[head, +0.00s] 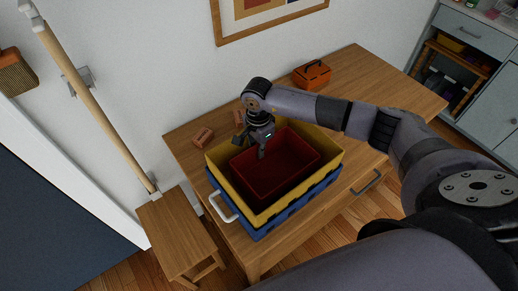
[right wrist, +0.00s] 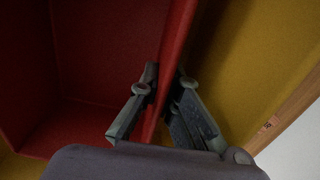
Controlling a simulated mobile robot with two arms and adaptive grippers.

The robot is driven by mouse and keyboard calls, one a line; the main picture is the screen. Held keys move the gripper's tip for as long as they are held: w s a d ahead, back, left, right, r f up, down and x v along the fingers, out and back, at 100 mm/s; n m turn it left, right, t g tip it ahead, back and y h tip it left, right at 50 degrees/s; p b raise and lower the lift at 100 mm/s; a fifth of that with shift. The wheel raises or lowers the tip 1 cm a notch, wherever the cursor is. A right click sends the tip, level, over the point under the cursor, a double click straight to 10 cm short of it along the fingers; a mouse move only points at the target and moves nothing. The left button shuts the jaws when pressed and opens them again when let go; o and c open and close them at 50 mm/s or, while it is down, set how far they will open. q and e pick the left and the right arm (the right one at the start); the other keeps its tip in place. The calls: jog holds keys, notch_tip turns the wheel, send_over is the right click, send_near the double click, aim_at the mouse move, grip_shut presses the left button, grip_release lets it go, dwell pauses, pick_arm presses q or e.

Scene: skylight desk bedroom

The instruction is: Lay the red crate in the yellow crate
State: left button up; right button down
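The red crate (head: 285,172) lies inside the larger yellow crate (head: 262,217) in the head view, open side up and roughly lined up with it. My right gripper (head: 262,152) reaches down at the red crate's far left side. In the right wrist view, the gripper (right wrist: 164,78) has one finger on each side of the red crate's wall (right wrist: 178,30), and its tips close on it. The yellow crate's inside (right wrist: 250,60) shows beside that wall. Whether the red crate's underside rests on the yellow floor is hidden. My left gripper is not in view.
The yellow crate sits on a blue crate (head: 282,222) with a white handle (head: 222,207), on a wooden desk (head: 375,85). An orange box (head: 312,75) and small wooden blocks (head: 203,137) stand behind. A wooden stool (head: 178,232) is at the left.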

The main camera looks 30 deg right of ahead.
jog(key=c, duration=2.1)
grip_release()
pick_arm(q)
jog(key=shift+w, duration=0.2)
